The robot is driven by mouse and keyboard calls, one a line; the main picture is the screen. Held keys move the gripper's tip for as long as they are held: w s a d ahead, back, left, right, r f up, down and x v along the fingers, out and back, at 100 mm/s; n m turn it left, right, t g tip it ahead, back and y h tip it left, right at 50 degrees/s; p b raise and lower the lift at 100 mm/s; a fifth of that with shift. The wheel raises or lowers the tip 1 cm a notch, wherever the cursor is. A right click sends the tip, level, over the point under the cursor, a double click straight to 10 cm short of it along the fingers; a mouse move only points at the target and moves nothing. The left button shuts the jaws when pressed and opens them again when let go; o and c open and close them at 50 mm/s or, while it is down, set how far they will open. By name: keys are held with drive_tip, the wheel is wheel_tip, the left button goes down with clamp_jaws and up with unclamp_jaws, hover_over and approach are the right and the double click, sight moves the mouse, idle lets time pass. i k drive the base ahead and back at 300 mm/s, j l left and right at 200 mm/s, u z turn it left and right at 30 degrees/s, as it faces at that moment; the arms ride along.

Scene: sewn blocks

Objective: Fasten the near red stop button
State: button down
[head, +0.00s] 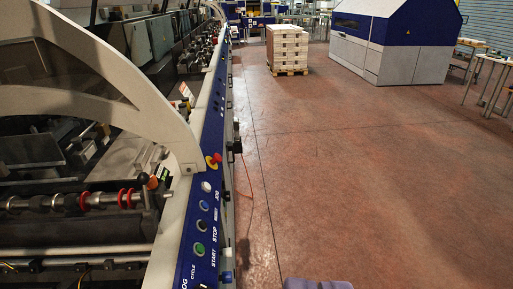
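No gripper fingers show in the head view, and nothing touches the button.
Below the red button on the strip are a white button (206,187), a blue one (203,205), a dark one (201,226) and a green one (198,248). An orange cable (248,178) hangs beside the machine. The reddish floor (350,170) is open. A loaded pallet (287,50) stands farther back.

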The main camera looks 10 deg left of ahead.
sight(218, 158)
drive_tip(key=i+l, duration=0.2)
drive_tip(key=l, duration=0.2)
drive_tip(key=i+l+u, duration=0.1)
drive_tip(key=l, duration=0.25)
drive_tip(key=i+l, duration=0.3)
drive_tip(key=i+l+u, duration=0.1)
drive_tip(key=l, duration=0.4)
drive_tip(key=i+l+u, duration=0.1)
drive_tip(key=i, duration=0.35)
drive_tip(key=i+l, duration=0.25)
drive_tip(key=i, duration=0.15)
drive_tip(key=i+l+u, duration=0.15)
drive_tip(key=i, duration=0.3)
drive_tip(key=i+j, duration=0.4)
drive_tip(key=i, duration=0.15)
drive_tip(key=i+j+u, duration=0.15)
drive_tip(key=i+j, duration=0.25)
drive_tip(key=i, duration=0.15)
